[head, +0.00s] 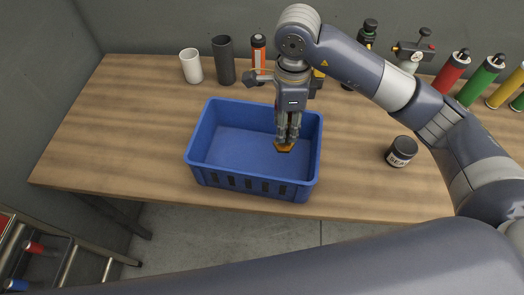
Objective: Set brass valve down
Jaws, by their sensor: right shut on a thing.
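The brass valve (285,148) is a small golden piece at the fingertips of my right gripper (287,138). My right gripper points down and is shut on it, over the right part of the blue crate (204,132). The fingers hide most of the valve. I cannot tell whether it touches the crate floor. The rest of the crate that I see is empty. My left gripper is not in view.
The crate stands on a wooden table (110,130). A white cup (191,66), a dark cup (223,60) and an orange tube (259,52) stand behind it. A black jar (401,151) stands right of it. Red (453,72) and green (482,79) cylinders stand at the back right. The table's left side is clear.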

